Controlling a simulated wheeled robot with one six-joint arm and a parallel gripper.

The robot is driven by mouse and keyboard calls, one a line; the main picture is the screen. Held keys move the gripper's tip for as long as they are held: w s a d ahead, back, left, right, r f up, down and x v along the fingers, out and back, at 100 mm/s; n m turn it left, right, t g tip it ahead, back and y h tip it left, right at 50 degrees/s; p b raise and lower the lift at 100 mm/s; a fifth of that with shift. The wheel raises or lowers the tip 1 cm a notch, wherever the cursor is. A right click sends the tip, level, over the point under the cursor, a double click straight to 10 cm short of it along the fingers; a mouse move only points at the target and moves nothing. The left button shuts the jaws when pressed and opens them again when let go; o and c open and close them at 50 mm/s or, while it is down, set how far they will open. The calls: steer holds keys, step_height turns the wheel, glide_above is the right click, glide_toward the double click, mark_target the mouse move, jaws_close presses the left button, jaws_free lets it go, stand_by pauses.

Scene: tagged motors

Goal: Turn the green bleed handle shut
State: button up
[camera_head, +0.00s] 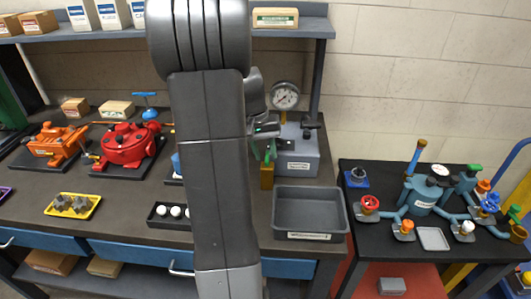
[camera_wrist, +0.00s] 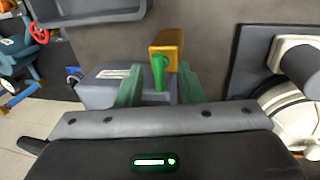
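The green bleed handle (camera_wrist: 159,72) sits on a brass valve block (camera_wrist: 168,42) in the wrist view. My gripper (camera_wrist: 160,84) is open, with one greenish finger on each side of the handle. Gaps show between the handle and both fingers. In the camera_head view the brass block (camera_head: 267,176) stands at the left side of a grey labelled box (camera_head: 298,158) with a round gauge (camera_head: 285,96) above it. My arm covers much of that area there, and green parts near the block are too small to tell apart.
A grey empty tray (camera_head: 310,212) lies in front of the box. A small rack with white balls (camera_head: 175,211) and a red motor (camera_head: 128,146) are to the left. A black table (camera_head: 385,240) with teal piping and coloured valves stands to the right.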

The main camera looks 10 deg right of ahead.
steer(key=shift+d+f, duration=0.1)
steer(key=shift+f, duration=0.45)
jaws_close()
